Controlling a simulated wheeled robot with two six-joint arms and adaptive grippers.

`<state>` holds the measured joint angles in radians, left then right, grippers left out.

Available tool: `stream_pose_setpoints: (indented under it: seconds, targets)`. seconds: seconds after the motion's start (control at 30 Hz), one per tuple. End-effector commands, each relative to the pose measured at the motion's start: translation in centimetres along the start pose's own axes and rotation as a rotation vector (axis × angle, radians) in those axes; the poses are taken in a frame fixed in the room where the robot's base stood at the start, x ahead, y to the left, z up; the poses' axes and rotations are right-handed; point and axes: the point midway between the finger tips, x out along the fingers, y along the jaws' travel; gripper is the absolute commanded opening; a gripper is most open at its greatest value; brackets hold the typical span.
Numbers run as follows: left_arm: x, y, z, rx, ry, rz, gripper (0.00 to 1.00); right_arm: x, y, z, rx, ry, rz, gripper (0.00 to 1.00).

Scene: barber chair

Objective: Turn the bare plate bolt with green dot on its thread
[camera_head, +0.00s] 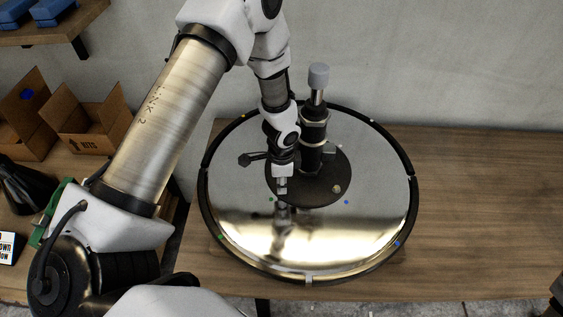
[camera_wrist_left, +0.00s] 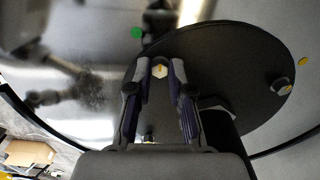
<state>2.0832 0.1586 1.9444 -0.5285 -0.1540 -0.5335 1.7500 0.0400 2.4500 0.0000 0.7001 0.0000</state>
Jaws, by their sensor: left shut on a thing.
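The round polished chair base (camera_head: 240,220) lies on the wooden bench, with a black plate (camera_head: 315,190) at its middle. My left gripper (camera_head: 281,190) points down at the plate's near left edge. In the left wrist view my left gripper (camera_wrist_left: 160,72) is shut on a silver plate bolt (camera_wrist_left: 160,71), which shows a yellowish mark. A green dot (camera_wrist_left: 137,32) lies on the polished base beside that part of the plate; it also shows in the head view (camera_head: 271,199). Any dot on the bolt's thread is hidden.
Another plate bolt (camera_head: 337,189) sits at the plate's right, near a blue dot (camera_head: 346,202). The chair column (camera_head: 315,130) rises close behind my gripper. The bench (camera_head: 480,200) is clear at right. Cardboard boxes (camera_head: 85,120) stand left.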

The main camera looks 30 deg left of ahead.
Motion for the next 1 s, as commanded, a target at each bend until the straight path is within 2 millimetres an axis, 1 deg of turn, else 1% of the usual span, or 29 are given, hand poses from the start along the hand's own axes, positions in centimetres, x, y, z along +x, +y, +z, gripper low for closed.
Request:
stream_pose_setpoints:
  seconds: [0.03, 0.3, 0.83, 0.87, 0.9, 1.0]
  targets:
    - [-0.19, 0.07, 0.04, 0.027, -0.001, 0.002, 0.00, -0.51, 0.00, 0.00, 0.000, 0.000, 0.000, 0.40]
    - [-0.02, 0.05, 0.01, 0.131, 0.000, 0.001, 0.00, -1.22, -0.01, 0.01, 0.000, 0.000, 0.000, 0.40]
    - [0.10, 0.05, 0.02, 0.156, -0.001, 0.001, 0.00, -1.31, -0.01, 0.00, 0.000, 0.000, 0.000, 0.40]
    - [0.10, 0.05, 0.02, 0.156, -0.001, 0.001, 0.30, -1.31, -0.01, 0.00, 0.000, 0.000, 0.000, 0.40]
    - [0.10, 0.06, 0.02, 0.156, -0.001, 0.001, 0.45, -1.31, -0.01, 0.00, 0.000, 0.000, 0.000, 0.40]
    - [0.08, 0.04, 0.01, 0.156, -0.001, 0.001, 0.45, -1.31, -0.01, 0.00, 0.000, 0.000, 0.000, 0.40]
